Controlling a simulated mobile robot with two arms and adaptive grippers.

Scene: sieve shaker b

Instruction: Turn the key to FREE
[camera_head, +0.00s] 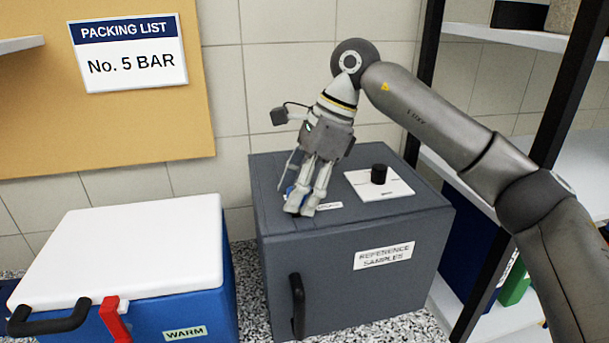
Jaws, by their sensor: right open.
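My right gripper (303,207) points down over the left part of the top of a dark grey box (275,247) labelled "REFERENCE SAMPLES". Its fingers hang close to the top surface. The right gripper is open. A small blue part (290,191) shows behind the fingers and is mostly hidden by them. I cannot tell whether it is the key or whether the fingers touch it. A small white label (328,206) lies just right of the fingertips, too small to read. No lettering "FREE" can be made out. My left gripper is out of view.
A black knob (379,174) stands on a white plate (366,187) on the box top, right of the gripper. A blue cooler with a white lid (120,250) and red latch (115,318) stands at left. A shelf rack (440,290) stands at right.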

